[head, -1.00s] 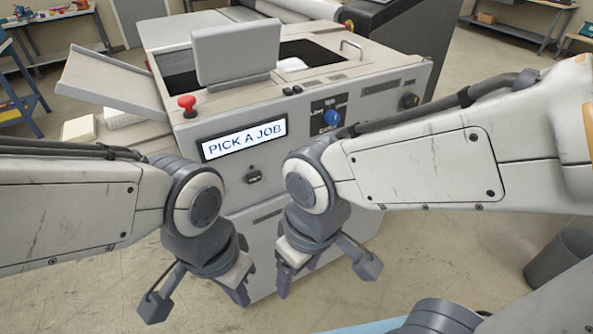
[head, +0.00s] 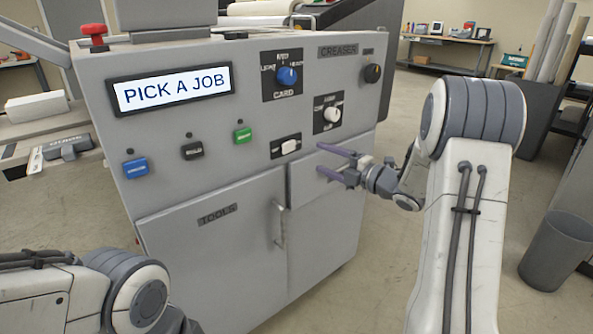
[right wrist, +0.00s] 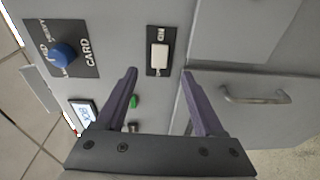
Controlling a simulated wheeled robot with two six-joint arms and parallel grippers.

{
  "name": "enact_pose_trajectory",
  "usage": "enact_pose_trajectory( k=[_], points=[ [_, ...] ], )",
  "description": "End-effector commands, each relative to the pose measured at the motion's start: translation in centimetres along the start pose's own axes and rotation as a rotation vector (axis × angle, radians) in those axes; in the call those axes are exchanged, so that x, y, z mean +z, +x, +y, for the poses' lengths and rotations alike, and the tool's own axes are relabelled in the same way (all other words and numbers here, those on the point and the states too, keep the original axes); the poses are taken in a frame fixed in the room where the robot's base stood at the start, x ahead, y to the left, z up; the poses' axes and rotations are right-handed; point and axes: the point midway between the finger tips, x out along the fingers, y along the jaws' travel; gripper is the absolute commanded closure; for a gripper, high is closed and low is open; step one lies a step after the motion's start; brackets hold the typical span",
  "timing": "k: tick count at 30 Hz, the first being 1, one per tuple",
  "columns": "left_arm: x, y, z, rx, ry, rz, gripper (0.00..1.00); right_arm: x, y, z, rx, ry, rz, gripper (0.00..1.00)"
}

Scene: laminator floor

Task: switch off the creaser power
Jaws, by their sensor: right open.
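The grey creaser (head: 250,190) stands in front of me, with a "CREASER" label (head: 338,50) at its upper right. A white rocker switch (head: 289,147) sits on a black plate low on the panel. In the right wrist view the rocker (right wrist: 159,56) has "ON" at one end. A dark round knob (head: 372,73) sits by the top right corner. My right gripper (head: 323,159) is open and empty, just right of the rocker in the head view. In the right wrist view its fingertips (right wrist: 159,73) frame the rocker's near end; contact cannot be told. My left gripper is out of view.
The panel also holds a blue card knob (head: 287,76), a white knob (head: 333,114), and blue (head: 135,168), black (head: 192,151) and green (head: 242,135) buttons. The screen (head: 170,90) reads "PICK A JOB". A cabinet handle (head: 279,222) sticks out below. A bin (head: 555,250) stands right.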

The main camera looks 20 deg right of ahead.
Motion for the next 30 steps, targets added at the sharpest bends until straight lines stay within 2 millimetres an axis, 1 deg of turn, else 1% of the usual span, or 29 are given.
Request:
enact_pose_trajectory(
  k=[1,3,5,8,15,18,21,25,30],
  points=[
    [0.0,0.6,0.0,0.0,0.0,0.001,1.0,0.3,-0.4,-0.7,0.013,-0.012,0.009,0.3],
    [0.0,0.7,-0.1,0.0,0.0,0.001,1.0,0.3,-0.4,-0.6,0.025,-0.023,0.021,0.3],
    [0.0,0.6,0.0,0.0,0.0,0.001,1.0,0.3,0.1,-0.5,0.028,-0.028,0.026,0.3],
    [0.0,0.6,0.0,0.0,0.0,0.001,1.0,0.1,1.6,-0.3,0.028,-0.027,0.028,0.3],
    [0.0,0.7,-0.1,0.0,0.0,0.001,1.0,0.0,6.3,-0.3,0.027,-0.025,0.027,0.3],
    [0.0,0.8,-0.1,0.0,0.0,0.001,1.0,0.0,7.8,-0.2,0.027,-0.025,0.026,0.3],
    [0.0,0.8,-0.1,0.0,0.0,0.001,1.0,0.0,8.9,-0.2,0.027,-0.025,0.025,0.3],
    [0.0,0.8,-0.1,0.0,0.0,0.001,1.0,0.0,9.6,-0.1,0.027,-0.024,0.023,0.3],
    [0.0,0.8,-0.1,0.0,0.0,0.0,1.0,0.0,9.8,-0.1,0.027,-0.023,0.022,0.3]
  ],
)
